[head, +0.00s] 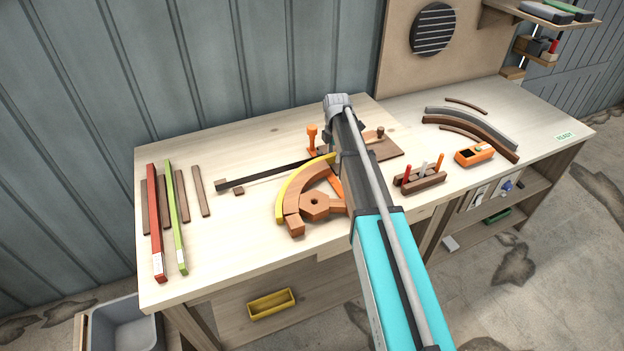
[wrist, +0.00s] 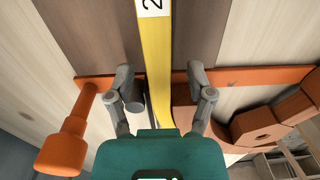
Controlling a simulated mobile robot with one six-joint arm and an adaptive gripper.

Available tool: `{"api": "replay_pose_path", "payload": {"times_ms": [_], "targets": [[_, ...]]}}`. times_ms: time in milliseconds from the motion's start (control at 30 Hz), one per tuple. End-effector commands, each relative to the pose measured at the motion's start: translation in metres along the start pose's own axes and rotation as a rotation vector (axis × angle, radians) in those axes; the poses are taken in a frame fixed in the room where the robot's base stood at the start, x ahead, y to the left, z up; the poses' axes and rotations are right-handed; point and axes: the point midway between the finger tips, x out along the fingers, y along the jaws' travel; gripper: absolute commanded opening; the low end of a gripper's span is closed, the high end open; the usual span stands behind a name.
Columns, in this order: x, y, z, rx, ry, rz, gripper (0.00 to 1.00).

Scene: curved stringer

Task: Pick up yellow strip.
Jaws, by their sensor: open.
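The yellow strip (head: 289,186) is curved and lies along the outer edge of a brown arched form (head: 298,200) on the workbench. In the wrist view the yellow strip (wrist: 156,50) runs down the middle, with a white label marked "2" at the top. My gripper (wrist: 165,98) is open, with one finger on each side of the strip. I see no clear contact between fingers and strip. The strip's lower part is hidden behind my gripper's body. In the head view my arm hides the gripper and part of the form.
An orange bar (wrist: 240,77) crosses near the fingers, with an orange clamp handle (wrist: 68,140) at left. A red strip (head: 155,220) and green strip (head: 175,220) lie at the bench's left. A tool rack (head: 423,183) and an orange device (head: 474,154) stand to the right.

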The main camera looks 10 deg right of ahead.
Motion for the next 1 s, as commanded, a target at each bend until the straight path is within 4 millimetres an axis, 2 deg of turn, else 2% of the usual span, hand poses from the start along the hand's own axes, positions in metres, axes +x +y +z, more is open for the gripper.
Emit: {"api": "replay_pose_path", "payload": {"times_ms": [33,167,800,1000], "targets": [[0.0060,0.0000,0.0001,0.000,0.000,0.000,0.69],[0.0094,-0.0001,0.0002,0.000,0.000,0.000,0.69],[0.0091,-0.0002,0.0005,0.001,0.000,0.000,0.69],[0.0091,-0.0003,0.0006,0.001,0.000,0.000,0.31]]}}
